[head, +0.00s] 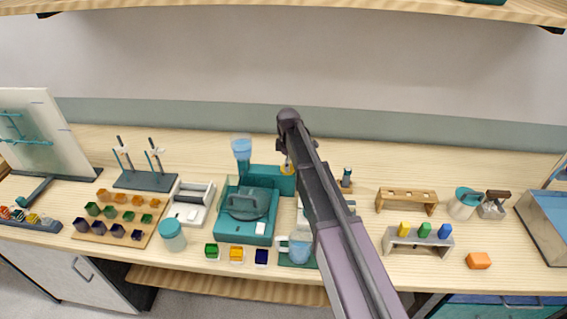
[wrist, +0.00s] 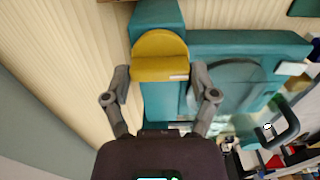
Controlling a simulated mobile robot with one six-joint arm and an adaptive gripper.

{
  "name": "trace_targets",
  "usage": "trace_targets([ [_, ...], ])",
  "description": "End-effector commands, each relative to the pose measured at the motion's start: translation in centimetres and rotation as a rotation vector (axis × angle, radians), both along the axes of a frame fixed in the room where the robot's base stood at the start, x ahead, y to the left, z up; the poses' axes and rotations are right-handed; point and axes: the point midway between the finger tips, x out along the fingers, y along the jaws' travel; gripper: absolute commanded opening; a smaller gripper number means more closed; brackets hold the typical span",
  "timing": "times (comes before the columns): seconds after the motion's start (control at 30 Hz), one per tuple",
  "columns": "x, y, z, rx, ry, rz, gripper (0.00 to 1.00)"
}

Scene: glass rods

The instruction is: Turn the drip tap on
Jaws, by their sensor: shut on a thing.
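The drip tap is a yellow rounded knob (wrist: 160,48) on a teal block (wrist: 158,14) in the wrist view. In the head view only a little yellow of the knob (head: 288,164) shows under my arm, at the right end of the teal block (head: 262,176). My gripper (wrist: 160,70) has one finger at each side of the knob and is shut on it. The finger contacts are partly hard to see. In the head view my arm hides most of the gripper. A light blue cup (head: 241,149) stands on the block's left end.
A teal machine with a round lid (head: 247,203) stands just in front of the block. Small green, yellow and blue cubes (head: 237,254) lie before it. A glass jug (head: 299,247) stands beside my arm. The bench behind the block is clear.

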Motion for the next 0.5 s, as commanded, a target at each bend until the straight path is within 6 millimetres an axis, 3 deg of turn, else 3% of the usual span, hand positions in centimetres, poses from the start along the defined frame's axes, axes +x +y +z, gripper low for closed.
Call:
trace_targets([
  [0.27,-0.13,-0.13,-0.04,-0.002,0.003,0.001,0.28],
  [0.3,-0.13,-0.13,-0.04,-0.002,0.003,0.001,0.84],
  [0.37,-0.11,-0.13,-0.04,-0.002,0.003,0.001,1.00],
  [0.5,-0.06,-0.11,-0.02,-0.001,0.002,0.000,1.00],
])
